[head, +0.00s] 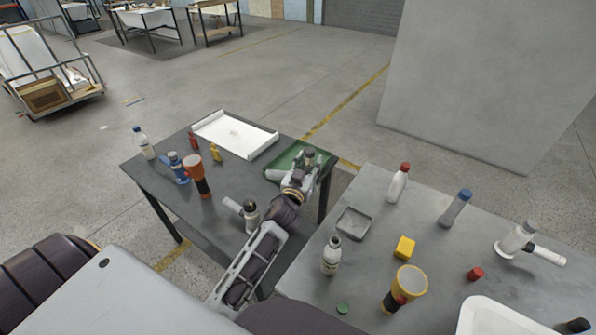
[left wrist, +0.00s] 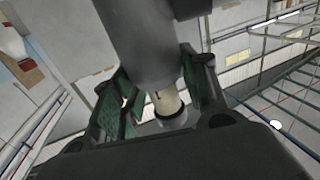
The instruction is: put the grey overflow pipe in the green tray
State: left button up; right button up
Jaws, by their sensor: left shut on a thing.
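The green tray (head: 284,161) lies at the far right corner of the left dark table. My left gripper (head: 308,165) is over this tray, pointing away from me, and hides part of it. It is shut on the grey overflow pipe (left wrist: 150,45), which fills the space between the fingers in the left wrist view. A narrower cream part with a dark ring (left wrist: 172,115) shows below its grey body. In the head view only a small dark grey-green end (head: 311,155) shows at the fingers. I cannot tell whether the pipe touches the tray. My right gripper is out of view.
A white tray (head: 236,134) stands left of the green one. Bottles, an orange-topped torch (head: 195,172) and a grey fitting with a pale side tube (head: 251,215) stand on the left table. The right table (head: 440,265) holds a small grey tray (head: 354,223) and several loose items.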

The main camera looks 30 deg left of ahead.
pick_arm(q)
jog(key=w+a+f+n+y+b, duration=0.1)
jog(key=w+a+f+y+b, duration=0.1)
jog(key=w+a+b, duration=0.3)
jog(key=w+a+f+n+g+y+b, duration=0.1)
jog(key=w+a+n+y+b, duration=0.1)
jog(key=w+a+b, duration=0.4)
jog(key=w+b, duration=0.4)
jog(key=b, duration=0.1)
jog(key=shift+w+f+y, duration=0.3)
jog(key=shift+w+f, duration=0.05)
jog(key=shift+w, duration=0.05)
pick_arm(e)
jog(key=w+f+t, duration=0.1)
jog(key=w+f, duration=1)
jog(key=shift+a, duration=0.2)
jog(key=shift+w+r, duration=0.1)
pick_arm(q)
jog(key=shift+f, duration=0.1)
notch_tip(320, 180, down, 6)
jog(key=b, duration=0.1)
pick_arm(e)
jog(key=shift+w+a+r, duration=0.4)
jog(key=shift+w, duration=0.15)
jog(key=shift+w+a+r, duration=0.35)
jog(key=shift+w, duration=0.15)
